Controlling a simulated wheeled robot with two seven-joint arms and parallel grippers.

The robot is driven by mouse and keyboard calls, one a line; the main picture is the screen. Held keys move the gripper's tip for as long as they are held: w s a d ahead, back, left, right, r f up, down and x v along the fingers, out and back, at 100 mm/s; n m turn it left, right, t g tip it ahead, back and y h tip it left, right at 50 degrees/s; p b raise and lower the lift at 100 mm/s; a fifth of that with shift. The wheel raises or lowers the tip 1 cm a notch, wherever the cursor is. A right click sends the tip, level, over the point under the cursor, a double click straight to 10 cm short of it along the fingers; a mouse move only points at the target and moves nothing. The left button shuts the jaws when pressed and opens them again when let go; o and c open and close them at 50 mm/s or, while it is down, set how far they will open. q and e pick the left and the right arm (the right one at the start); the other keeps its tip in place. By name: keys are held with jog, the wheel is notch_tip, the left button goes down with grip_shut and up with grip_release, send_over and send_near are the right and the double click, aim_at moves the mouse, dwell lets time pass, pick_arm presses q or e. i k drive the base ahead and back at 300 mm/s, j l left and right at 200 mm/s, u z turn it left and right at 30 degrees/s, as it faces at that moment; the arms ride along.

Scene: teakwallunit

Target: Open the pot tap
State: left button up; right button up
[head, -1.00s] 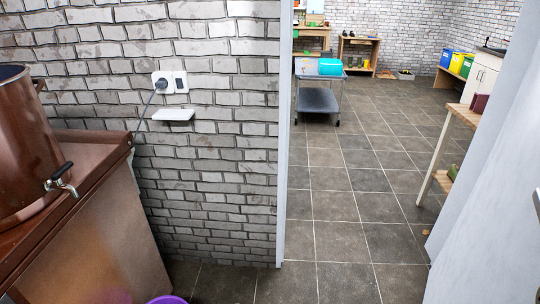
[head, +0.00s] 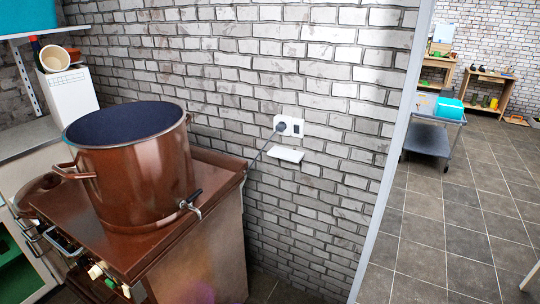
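A large copper-coloured pot (head: 138,176) stands upright on a brown stove (head: 128,252) left of centre in the head view. Its top is open and the inside is dark. The pot tap (head: 191,203) sticks out low on the pot's right side, with a black lever and a metal spout. The lever slants up to the right. I cannot tell whether the tap is open. Neither of my grippers shows in the head view.
A brick wall with a socket (head: 290,127), a plugged-in cable and a small white shelf (head: 286,154) stands behind the stove. A doorway at right opens onto a tiled floor with a grey trolley (head: 433,134). A white appliance (head: 68,98) stands at far left.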

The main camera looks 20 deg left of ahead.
aim_at(189, 204)
jog(key=u, duration=1.25)
